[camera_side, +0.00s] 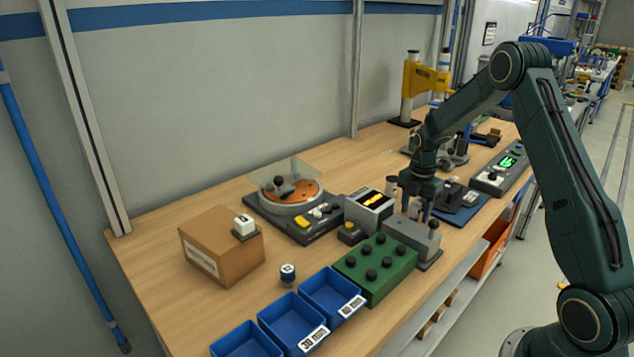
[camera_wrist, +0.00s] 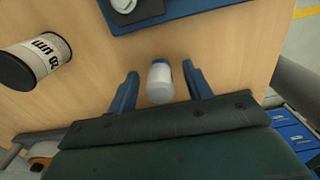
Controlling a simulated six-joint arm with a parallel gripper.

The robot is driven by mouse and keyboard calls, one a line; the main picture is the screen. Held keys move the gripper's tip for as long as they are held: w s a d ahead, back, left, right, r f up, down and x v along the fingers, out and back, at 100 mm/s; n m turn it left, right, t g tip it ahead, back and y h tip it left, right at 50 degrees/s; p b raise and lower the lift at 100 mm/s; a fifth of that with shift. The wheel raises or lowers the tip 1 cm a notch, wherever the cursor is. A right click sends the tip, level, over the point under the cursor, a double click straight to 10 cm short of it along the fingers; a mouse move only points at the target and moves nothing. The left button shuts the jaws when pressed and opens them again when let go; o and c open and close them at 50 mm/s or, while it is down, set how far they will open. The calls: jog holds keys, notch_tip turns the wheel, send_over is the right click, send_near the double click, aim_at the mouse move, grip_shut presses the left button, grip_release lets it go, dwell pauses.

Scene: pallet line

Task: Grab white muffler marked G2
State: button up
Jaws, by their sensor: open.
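In the wrist view a small white cylinder with a darker bluish end (camera_wrist: 160,84), which looks like the white muffler, lies between the fingers of my gripper (camera_wrist: 160,72). No G2 mark is readable on it. My gripper is open, with a gap showing on each side of the white piece. In the side view my gripper (camera_side: 417,211) is low over the bench, behind the grey block, and a small whitish piece shows between its fingers, partly hidden.
A white-and-black cylinder labelled 20 mm (camera_wrist: 37,60) stands left of my gripper in the wrist view. A blue mat (camera_wrist: 190,8) lies beyond. In the side view the grey block (camera_side: 412,236) and green block (camera_side: 374,270) are close in front.

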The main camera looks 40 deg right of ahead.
aim_at(417, 202)
dwell(0.4)
jog(key=c, duration=1.1)
jog(key=shift+r, duration=0.1)
notch_tip(417, 202, up, 20)
jog(key=shift+f, duration=0.1)
dwell(0.6)
